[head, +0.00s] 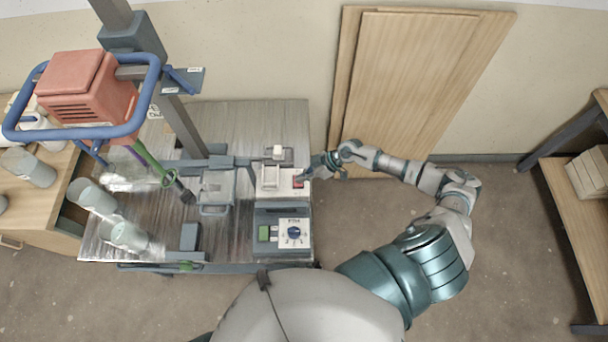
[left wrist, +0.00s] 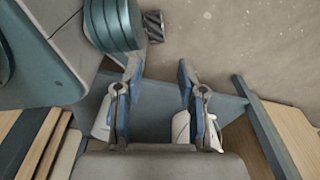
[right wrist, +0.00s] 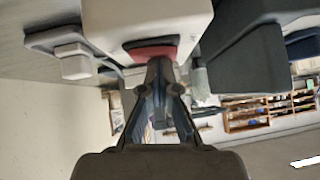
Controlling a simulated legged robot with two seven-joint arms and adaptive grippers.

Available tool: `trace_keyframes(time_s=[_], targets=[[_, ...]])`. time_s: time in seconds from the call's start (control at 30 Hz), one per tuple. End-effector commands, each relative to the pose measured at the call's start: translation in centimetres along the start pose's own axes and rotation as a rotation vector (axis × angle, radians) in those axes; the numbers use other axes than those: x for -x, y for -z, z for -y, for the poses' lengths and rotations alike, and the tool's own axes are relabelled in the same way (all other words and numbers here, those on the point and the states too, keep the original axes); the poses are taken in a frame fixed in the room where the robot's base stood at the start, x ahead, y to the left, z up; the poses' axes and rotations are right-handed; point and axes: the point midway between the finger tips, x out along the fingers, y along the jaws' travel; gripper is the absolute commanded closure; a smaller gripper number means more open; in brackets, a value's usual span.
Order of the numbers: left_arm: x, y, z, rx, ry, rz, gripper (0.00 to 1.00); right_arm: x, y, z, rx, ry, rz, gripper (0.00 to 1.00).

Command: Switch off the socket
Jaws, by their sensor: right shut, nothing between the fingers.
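The socket (head: 268,184) is a pale box on the metal bench, with a red switch (head: 298,181) on its right side. In the right wrist view the pale socket body (right wrist: 120,22) fills the top, and the red switch (right wrist: 150,47) faces my gripper. My right gripper (head: 308,173) is at the switch; its shut, empty fingertips (right wrist: 160,68) overlap the switch's lower edge in the right wrist view. I cannot tell whether they touch, or which way the switch is set. My left gripper (left wrist: 158,72) is open and empty, away from the socket, and outside the head view.
The metal bench (head: 260,115) carries a control box with a dial (head: 293,233) just below the socket. A stand with a red mixer motor (head: 85,85) and blue handle rises at left, near several grey cups. Wooden boards (head: 410,80) lean on the wall; a shelf stands right.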

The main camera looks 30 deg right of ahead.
Motion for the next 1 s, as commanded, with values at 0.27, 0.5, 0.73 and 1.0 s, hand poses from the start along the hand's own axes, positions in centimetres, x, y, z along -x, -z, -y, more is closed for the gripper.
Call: trace_keyframes(time_s=[0.27, 0.5, 0.73, 1.0], targets=[[3.5, -6.0, 0.1, -0.01, 0.0, 0.028, 0.6, 0.1, -0.1, 0.7, 0.046, -0.046, 0.009, 1.0], [2.6, -6.3, 0.1, -0.011, 0.001, 0.025, 0.6, -0.7, -1.0, 0.7, 0.051, -0.046, 0.012, 1.0], [2.7, -6.2, 0.1, -0.011, 0.001, 0.025, 0.6, -0.6, -1.1, 0.1, 0.049, -0.046, 0.016, 1.0], [2.8, -6.2, 0.1, -0.011, 0.0, 0.026, 0.6, -0.3, -0.9, -1.1, 0.051, -0.05, 0.016, 1.0]])
